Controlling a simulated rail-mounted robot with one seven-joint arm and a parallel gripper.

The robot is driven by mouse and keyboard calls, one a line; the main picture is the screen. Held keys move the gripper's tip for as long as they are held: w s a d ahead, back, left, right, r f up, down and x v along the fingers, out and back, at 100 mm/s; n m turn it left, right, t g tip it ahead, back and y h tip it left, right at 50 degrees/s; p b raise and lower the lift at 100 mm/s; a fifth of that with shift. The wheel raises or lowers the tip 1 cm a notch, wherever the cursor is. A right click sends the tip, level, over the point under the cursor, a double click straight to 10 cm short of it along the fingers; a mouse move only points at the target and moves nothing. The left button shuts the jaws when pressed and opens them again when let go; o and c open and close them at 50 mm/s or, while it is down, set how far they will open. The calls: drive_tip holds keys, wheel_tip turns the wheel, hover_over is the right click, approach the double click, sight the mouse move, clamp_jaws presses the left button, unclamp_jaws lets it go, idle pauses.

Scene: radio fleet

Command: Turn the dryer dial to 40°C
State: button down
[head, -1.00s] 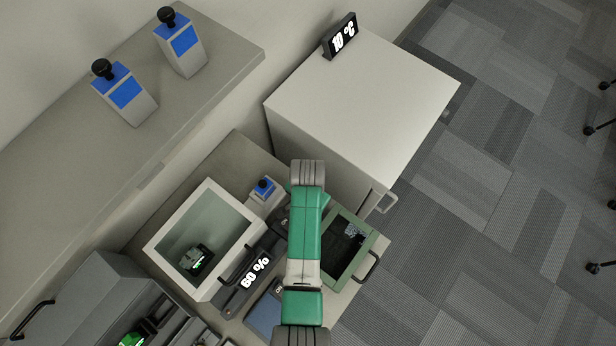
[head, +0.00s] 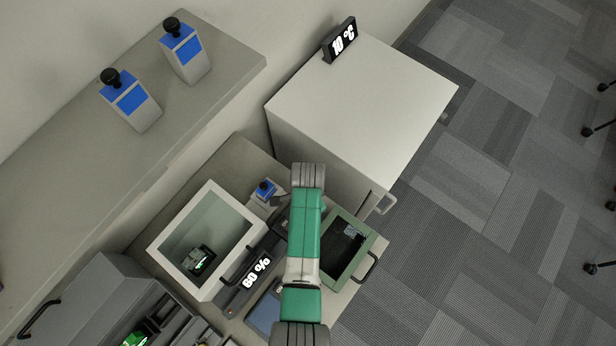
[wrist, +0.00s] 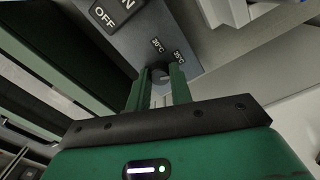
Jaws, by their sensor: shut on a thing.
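In the wrist view, the dryer dial (wrist: 160,76) is a small dark knob on a grey panel (wrist: 150,42). Temperature labels (wrist: 178,57) are printed around it; one seems to read 20°C and another 30 or 35°C. My gripper (wrist: 160,82) has its two green fingers closed on the dial, one on each side. The fingers cover part of the dial and any labels below it, so its setting cannot be read. In the head view my green and grey arm hides the dial and the gripper.
A 60 % display (head: 255,274) lies between. A white cabinet (head: 365,105) stands behind.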

drive_tip(key=m+p, duration=0.1)
drive_tip(key=m, duration=0.5)
drive_tip(key=shift+m, duration=0.4)
idle(0.4)
drive_tip(key=c, duration=1.3)
unclamp_jaws()
drive_tip(key=shift+o, duration=0.2)
wheel_tip(320, 180, up, 8)
drive_tip(key=shift+f+p, duration=0.1)
drive_tip(key=shift+p, duration=0.8)
